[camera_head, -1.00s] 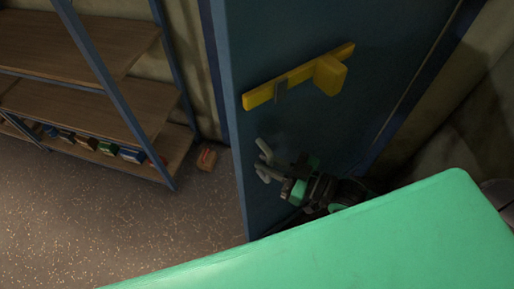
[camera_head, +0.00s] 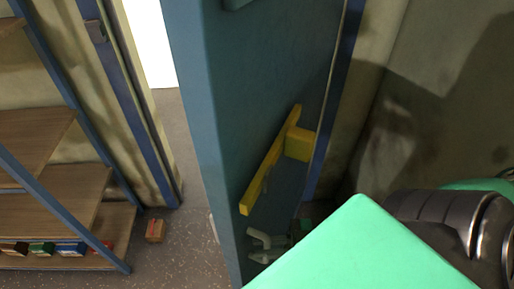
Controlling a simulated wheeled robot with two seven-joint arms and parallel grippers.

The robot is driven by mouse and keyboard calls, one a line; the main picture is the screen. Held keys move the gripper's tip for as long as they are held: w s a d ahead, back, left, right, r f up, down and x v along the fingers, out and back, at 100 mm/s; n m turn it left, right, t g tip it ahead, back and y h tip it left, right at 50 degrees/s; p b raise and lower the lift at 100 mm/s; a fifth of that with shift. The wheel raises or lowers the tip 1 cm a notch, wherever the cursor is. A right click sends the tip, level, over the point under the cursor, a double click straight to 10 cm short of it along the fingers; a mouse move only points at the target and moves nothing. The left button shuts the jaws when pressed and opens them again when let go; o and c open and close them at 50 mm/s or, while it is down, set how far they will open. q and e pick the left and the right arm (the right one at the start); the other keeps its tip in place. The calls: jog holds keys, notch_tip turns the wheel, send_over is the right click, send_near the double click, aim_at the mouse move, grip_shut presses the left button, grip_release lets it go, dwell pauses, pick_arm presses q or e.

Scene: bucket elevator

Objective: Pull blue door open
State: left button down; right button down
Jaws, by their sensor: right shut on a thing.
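The blue door (camera_head: 240,120) stands open at an angle in the middle of the head view. A yellow bar handle (camera_head: 268,165) with a square block runs across its face. My right gripper (camera_head: 258,247) is low on the door, below the bar, with its pale fingers at the door's face. It is shut on the door, though the exact contact is hard to see. A green part of my own body hides much of the arm behind it. My left gripper is not in view.
A blue door frame (camera_head: 135,115) and a bright opening lie left of the door. A wooden shelf (camera_head: 70,190) with several small boxes stands at the left. A stained wall (camera_head: 440,90) closes the right side.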

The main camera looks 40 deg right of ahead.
jog(key=shift+s+d+r, duration=0.1)
jog(key=shift+s, duration=0.05)
dwell(0.3)
jog(key=c, duration=1.5)
grip_release()
jog(key=shift+s+d, duration=0.1)
jog(key=p+v, duration=0.6)
jog(key=v, duration=0.7)
jog(key=shift+d+p, duration=0.25)
jog(key=shift+p, duration=0.15)
jog(key=shift+s, duration=0.15)
